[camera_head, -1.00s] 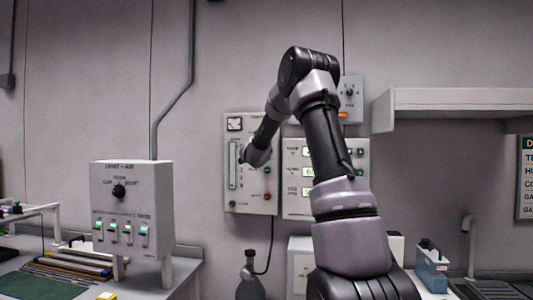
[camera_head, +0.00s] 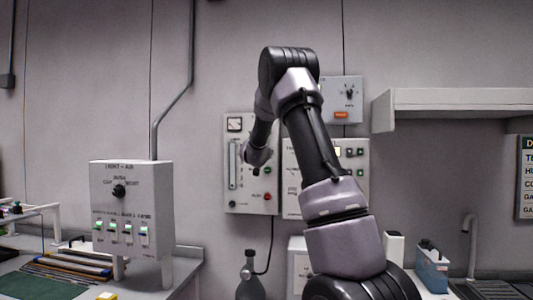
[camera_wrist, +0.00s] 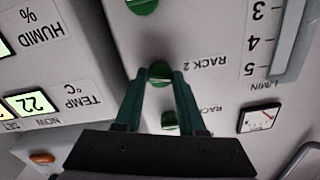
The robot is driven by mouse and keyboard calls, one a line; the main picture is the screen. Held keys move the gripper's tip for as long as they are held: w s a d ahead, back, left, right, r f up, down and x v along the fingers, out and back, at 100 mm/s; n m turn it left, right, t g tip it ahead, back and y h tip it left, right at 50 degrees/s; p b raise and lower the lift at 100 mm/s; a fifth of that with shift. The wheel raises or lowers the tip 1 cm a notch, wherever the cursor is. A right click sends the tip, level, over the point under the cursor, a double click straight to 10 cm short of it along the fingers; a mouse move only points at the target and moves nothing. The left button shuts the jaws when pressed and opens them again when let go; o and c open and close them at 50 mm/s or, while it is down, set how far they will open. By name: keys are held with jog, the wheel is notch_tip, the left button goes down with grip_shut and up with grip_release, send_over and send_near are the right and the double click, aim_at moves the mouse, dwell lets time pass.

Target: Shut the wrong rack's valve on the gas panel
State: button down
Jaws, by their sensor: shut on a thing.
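The gas panel (camera_head: 235,205) is on the wall, with my wrist in front of its upper right part. In the wrist view, which looks upside down, its face (camera_wrist: 225,60) carries a column of green valve knobs. My gripper (camera_wrist: 162,74) has its green fingers shut on the middle knob (camera_wrist: 160,69), beside the RACK 2 label (camera_wrist: 181,64). Another green knob (camera_wrist: 169,119) shows between the fingers, with a partly hidden RACK label. A third green knob (camera_wrist: 143,5) is at the top edge. How far the held knob is turned I cannot tell.
A climate panel (camera_wrist: 50,70) with lit readouts adjoins the gas panel. A flow tube (camera_head: 232,165) and a gauge (camera_head: 235,124) are on the gas panel. A light control box (camera_head: 132,180) stands at the left, and a shelf (camera_head: 450,97) is at the right.

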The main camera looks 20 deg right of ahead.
jog(key=shift+f+n, duration=0.1)
jog(key=shift+n, duration=1.5)
jog(key=c, duration=0.5)
grip_release()
jog(key=v, duration=1)
jog(key=shift+s+a, duration=0.25)
jog(key=shift+s, duration=0.1)
